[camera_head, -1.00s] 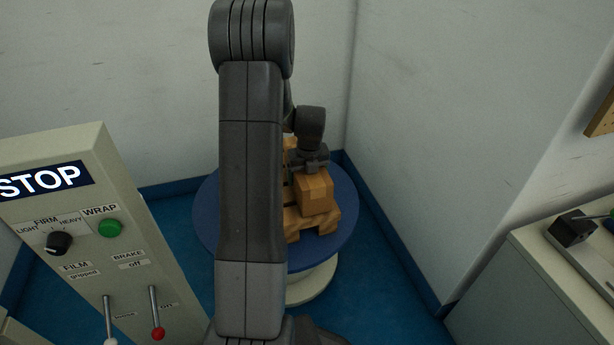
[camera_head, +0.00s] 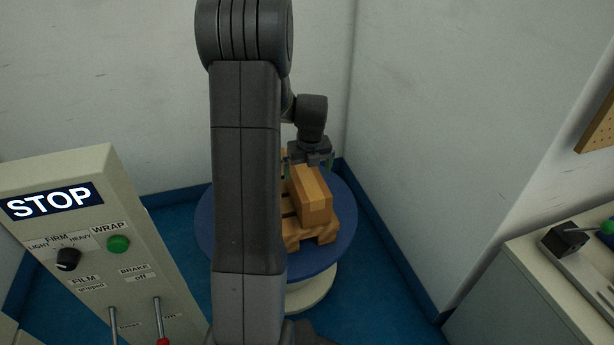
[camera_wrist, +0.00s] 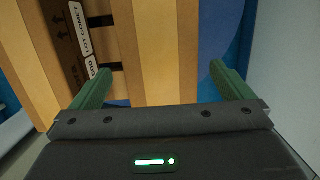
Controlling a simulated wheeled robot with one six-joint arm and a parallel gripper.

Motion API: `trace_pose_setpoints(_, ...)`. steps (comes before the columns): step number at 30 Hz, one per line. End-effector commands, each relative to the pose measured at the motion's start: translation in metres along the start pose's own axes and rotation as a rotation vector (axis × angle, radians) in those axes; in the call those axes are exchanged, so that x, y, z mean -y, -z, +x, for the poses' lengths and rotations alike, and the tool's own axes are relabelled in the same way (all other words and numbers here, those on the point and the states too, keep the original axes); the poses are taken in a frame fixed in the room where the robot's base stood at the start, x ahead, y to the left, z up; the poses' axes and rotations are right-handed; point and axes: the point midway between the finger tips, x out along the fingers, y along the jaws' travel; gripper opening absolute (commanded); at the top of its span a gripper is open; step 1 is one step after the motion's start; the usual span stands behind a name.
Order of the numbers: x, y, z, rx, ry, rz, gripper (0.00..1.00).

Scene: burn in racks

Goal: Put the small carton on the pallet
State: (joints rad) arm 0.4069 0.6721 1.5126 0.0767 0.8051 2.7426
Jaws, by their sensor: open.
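The small carton (camera_head: 314,205) is a tan box resting on the wooden pallet (camera_head: 299,241). The pallet lies on a round blue turntable (camera_head: 343,225); my arm hides its left part. My gripper (camera_head: 311,162) is open with green fingers, at the far end of the carton in the head view. In the wrist view, my gripper (camera_wrist: 160,84) has its fingers apart with nothing held between them. Whether the fingers touch anything cannot be told.
A control panel (camera_head: 95,225) with STOP display, knob, green button and levers stands at the left. Walls (camera_head: 420,120) close in behind and to the right of the turntable. A cabinet (camera_head: 520,285) with a black device (camera_head: 562,240) is at the right.

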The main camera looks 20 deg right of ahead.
Motion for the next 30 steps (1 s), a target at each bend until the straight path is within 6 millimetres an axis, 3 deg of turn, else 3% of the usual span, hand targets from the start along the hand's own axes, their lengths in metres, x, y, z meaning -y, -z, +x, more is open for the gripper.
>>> trace_pose_setpoints(3,0.000,-0.001,-0.025,0.001,0.001,0.000,1.00)
trace_pose_setpoints(9,0.000,0.000,-0.040,0.000,0.000,0.000,1.00)
trace_pose_setpoints(30,0.000,0.000,-0.041,0.000,0.000,0.000,1.00)
